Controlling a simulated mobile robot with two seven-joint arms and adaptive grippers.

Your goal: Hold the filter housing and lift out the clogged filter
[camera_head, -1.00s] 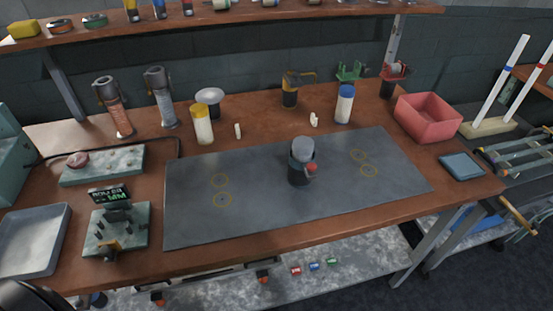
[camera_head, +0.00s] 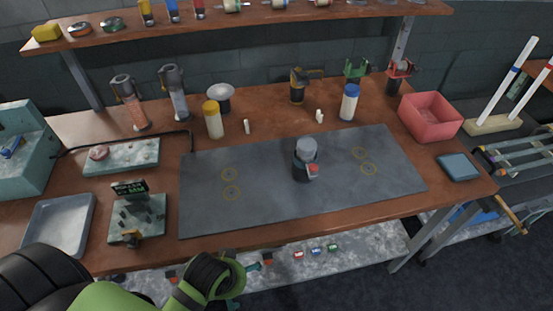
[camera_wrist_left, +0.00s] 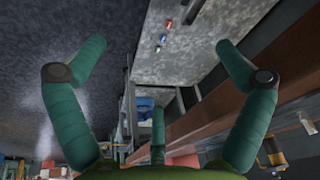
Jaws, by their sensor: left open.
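The filter housing (camera_head: 302,169) seems to be the dark upright cylinder on the grey mat, right of its middle. A light grey rounded piece (camera_head: 306,147), perhaps the clogged filter, sits in its top. A red part (camera_head: 313,169) shows on its front right side. My left gripper (camera_head: 236,288) is low at the bottom of the head view, in front of the bench edge and well away from the housing. In the left wrist view its teal fingers (camera_wrist_left: 160,60) are spread with nothing between them. My right gripper is in neither view.
The grey mat (camera_head: 260,205) is clear around the housing. A red bin (camera_head: 431,118) and a blue pad (camera_head: 459,167) are at the right. A grey tray (camera_head: 60,224) and a device with a display (camera_head: 137,218) are at the left. Bottles stand behind the mat.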

